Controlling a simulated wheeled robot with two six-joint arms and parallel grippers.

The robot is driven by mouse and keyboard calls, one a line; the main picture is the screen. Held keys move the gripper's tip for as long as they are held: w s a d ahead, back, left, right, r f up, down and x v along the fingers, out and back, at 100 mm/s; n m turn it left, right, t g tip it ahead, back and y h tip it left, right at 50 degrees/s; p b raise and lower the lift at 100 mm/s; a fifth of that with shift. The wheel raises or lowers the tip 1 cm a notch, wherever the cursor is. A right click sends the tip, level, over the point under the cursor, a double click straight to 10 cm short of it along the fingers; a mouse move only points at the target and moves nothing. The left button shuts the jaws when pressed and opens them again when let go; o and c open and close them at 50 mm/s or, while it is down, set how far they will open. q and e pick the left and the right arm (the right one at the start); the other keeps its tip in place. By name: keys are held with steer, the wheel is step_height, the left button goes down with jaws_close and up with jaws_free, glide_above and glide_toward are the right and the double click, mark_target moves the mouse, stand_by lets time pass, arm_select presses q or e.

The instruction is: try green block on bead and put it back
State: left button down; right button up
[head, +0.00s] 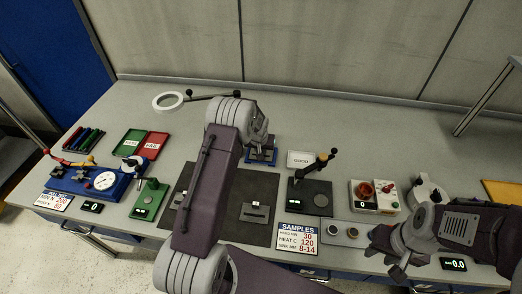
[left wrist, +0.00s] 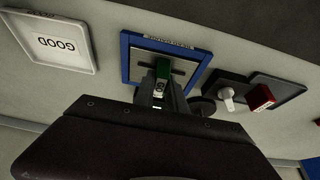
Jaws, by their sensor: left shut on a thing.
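A small green block (left wrist: 163,69) with a white numbered label is between the fingertips of my left gripper (left wrist: 162,88), which is shut on it. In the left wrist view the block is over a blue-framed plate (left wrist: 133,72) with a dark line across it; I cannot tell whether it touches. In the head view the blue frame (head: 262,157) is at the back middle, and my left arm hides the block and most of that gripper. I cannot pick out the bead clearly. My right gripper (head: 397,268) is low at the right front, its fingers too unclear to judge.
A white GOOD tray (left wrist: 62,42) is beside the blue frame. A red block (left wrist: 262,96) and a white knob (left wrist: 227,98) are on the frame's other side. Green (head: 129,142) and red (head: 153,146) trays stand at left. A black lever stand (head: 310,197) is right of the dark mat (head: 263,185).

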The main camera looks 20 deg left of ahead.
stand_by(0.4)
arm_select(q)
steer(key=c, duration=1.3)
jaws_free()
steer(key=shift+o, duration=0.3)
steer(key=shift+o, duration=1.4)
steer(key=shift+f, duration=0.1)
steer(key=shift+r+p, duration=2.8)
steer(key=shift+r, duration=1.3)
steer(key=shift+f, duration=0.1)
